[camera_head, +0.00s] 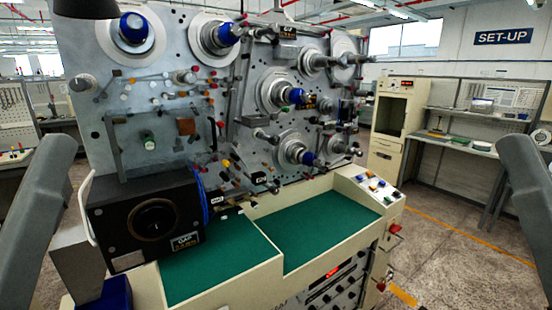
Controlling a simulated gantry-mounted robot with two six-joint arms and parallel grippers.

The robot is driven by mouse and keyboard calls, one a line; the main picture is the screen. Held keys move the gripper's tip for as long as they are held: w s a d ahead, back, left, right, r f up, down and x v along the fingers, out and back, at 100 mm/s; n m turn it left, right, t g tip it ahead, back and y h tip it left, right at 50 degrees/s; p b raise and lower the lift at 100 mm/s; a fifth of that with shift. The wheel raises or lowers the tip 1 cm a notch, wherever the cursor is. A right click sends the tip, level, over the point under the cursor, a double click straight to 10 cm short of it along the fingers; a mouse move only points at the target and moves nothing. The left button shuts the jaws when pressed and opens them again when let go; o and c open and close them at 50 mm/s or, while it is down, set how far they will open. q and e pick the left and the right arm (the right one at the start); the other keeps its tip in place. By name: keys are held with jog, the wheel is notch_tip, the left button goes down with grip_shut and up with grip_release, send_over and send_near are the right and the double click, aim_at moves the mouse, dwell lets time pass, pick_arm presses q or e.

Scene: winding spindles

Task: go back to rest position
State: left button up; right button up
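The winding machine (210,100) stands in front of me with its upright grey panel. The panel carries several spindles: a blue-capped one (133,28) at the upper left, another blue-capped one (226,35) right of it, one (292,96) in the middle right and one (305,157) lower down. No loose reel shows in a gripper. Parts of my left arm show at the left edge and of my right arm at the right edge, both apart from the machine. Neither arm's fingertips are in the picture.
A black box (150,215) with a round dial stands at the machine's left front. Green work surfaces (330,230) lie clear in front. A button panel (376,188) is at the right end. A workbench (460,150) stands behind right, beyond open floor.

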notch_tip(320, 180, up, 33)
jog(key=p, duration=3.1)
notch_tip(320, 180, down, 58)
jog(key=b, duration=5.8)
jog(key=shift+r, duration=0.2)
